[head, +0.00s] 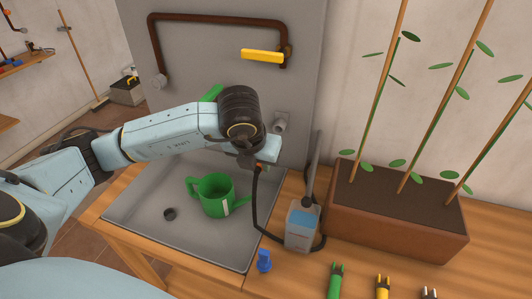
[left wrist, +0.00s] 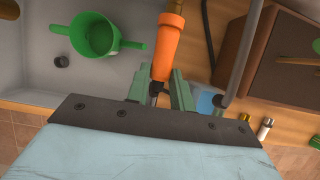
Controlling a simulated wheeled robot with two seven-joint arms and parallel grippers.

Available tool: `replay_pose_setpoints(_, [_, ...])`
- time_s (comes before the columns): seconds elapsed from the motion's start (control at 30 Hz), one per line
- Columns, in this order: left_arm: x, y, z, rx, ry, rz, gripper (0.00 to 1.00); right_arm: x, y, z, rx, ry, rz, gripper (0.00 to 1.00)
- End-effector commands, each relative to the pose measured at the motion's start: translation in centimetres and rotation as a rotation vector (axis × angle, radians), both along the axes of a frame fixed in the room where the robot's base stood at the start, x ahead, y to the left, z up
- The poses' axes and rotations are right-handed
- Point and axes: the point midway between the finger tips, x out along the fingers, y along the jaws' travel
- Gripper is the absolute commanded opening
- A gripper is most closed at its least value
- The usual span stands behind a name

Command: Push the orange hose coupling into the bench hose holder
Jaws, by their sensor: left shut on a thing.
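My left gripper (head: 262,155) is above the back right of the sink, near the grey panel. In the left wrist view its green fingers (left wrist: 160,88) are shut on the orange hose coupling (left wrist: 168,42), which points away from the wrist. The coupling is hidden behind my wrist in the head view. A black hose (head: 256,205) hangs from the gripper towards a small pump canister (head: 302,225). A grey round fitting (head: 280,123) sits on the panel behind the gripper. I cannot tell which part is the bench hose holder. My right gripper is not in view.
A green watering can (head: 214,196) stands in the sink (head: 140,215). A brown planter (head: 395,222) with tall stakes stands right of the canister. A blue piece (head: 264,260) and several small coloured tools lie on the wooden bench. A yellow-handled pipe (head: 262,56) is above.

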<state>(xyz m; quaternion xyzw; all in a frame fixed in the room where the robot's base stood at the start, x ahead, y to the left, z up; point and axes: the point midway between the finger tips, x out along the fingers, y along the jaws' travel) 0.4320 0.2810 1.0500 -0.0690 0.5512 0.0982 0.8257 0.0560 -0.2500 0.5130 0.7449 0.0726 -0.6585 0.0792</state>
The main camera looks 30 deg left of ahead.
Motion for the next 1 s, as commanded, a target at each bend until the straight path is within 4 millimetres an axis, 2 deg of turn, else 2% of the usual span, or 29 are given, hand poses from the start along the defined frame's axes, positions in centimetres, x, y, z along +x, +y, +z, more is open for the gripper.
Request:
replay_pose_setpoints(0.23, [0.0, 0.0, 0.0, 0.0, 0.001, 0.003, 0.0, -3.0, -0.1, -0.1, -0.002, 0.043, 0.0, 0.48])
replay_pose_setpoints(0.33, [0.0, 0.0, 0.0, 0.001, -0.002, 0.002, 0.0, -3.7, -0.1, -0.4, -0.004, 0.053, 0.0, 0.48])
replay_pose_setpoints(0.47, [0.0, 0.0, -0.1, 0.005, -0.016, -0.003, 0.0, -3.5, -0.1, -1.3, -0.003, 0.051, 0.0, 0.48])
replay_pose_setpoints(0.7, [2.5, 0.6, 0.0, 0.004, -0.015, 0.0, 0.0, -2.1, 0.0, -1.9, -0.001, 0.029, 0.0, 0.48])
replay_pose_setpoints(1.0, [4.5, 1.1, 0.1, 0.005, -0.012, -0.001, 0.0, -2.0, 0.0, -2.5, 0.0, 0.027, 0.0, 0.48])
